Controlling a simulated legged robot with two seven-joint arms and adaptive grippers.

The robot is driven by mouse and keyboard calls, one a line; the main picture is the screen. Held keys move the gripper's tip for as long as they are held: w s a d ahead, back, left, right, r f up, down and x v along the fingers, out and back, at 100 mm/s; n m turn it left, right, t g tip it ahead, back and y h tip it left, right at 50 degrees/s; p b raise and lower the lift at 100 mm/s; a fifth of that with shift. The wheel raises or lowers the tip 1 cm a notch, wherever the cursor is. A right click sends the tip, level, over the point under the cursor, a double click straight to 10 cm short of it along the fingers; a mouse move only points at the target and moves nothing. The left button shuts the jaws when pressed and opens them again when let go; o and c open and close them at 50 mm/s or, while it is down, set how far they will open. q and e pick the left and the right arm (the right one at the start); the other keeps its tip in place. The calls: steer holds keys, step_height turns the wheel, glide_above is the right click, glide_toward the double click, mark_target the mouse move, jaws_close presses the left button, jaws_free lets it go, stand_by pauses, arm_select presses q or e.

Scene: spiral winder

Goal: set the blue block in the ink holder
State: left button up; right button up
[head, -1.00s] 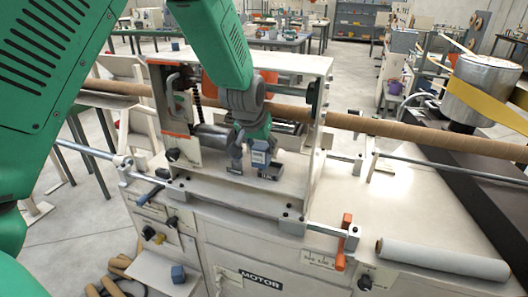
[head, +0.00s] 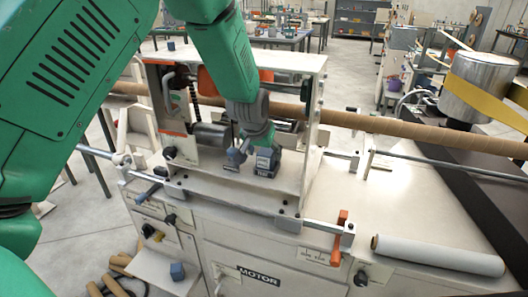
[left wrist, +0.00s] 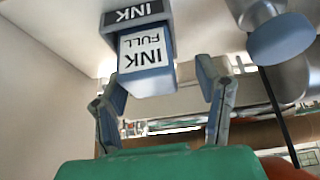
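The blue block (left wrist: 147,55), with a white "INK FULL" label, shows in the left wrist view. One end of it sits inside the ink holder (left wrist: 136,14), a dark box marked "INK"; I cannot tell how deep it sits. In the head view, the holder (head: 266,171) stands on the machine's shelf, with the block (head: 265,160) largely hidden at its top. My left gripper (left wrist: 158,75) is open, its fingers on either side of the block with a clear gap on the right. In the head view it (head: 266,149) is just above the holder. My right gripper is not in view.
A blue round knob (left wrist: 281,38) is close beside the holder; it also shows in the head view (head: 236,158). The machine's frame (head: 314,125) encloses the work spot. A long brown tube (head: 400,128) runs behind.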

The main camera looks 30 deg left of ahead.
mark_target(272, 152)
arm_select(q)
steer(key=d+r, duration=0.1)
steer(key=s+d+r, duration=0.1)
steer(key=r, duration=0.1)
steer(key=shift+d, duration=0.4)
steer(key=shift+s+a+v, duration=0.35)
steer(key=shift+a+v, duration=0.2)
steer(key=shift+v, duration=4.1)
steer(key=s+d+f+m+g, duration=0.1)
steer(key=s+d+f+g, duration=0.1)
steer(key=s+f, duration=0.85)
steer(key=s+d+f+m+g, duration=0.1)
steer(key=s+f, duration=0.5)
steer(key=f, duration=1)
steer(key=s+d+f+g, duration=0.1)
steer(key=s+d+f, duration=0.1)
steer(key=s, duration=0.6)
steer(key=s+d+f+m+g+h, duration=0.1)
steer(key=s+d+f, duration=0.2)
steer(key=s, duration=0.6)
step_height(272, 152, down, 3)
steer(key=shift+r, duration=0.25)
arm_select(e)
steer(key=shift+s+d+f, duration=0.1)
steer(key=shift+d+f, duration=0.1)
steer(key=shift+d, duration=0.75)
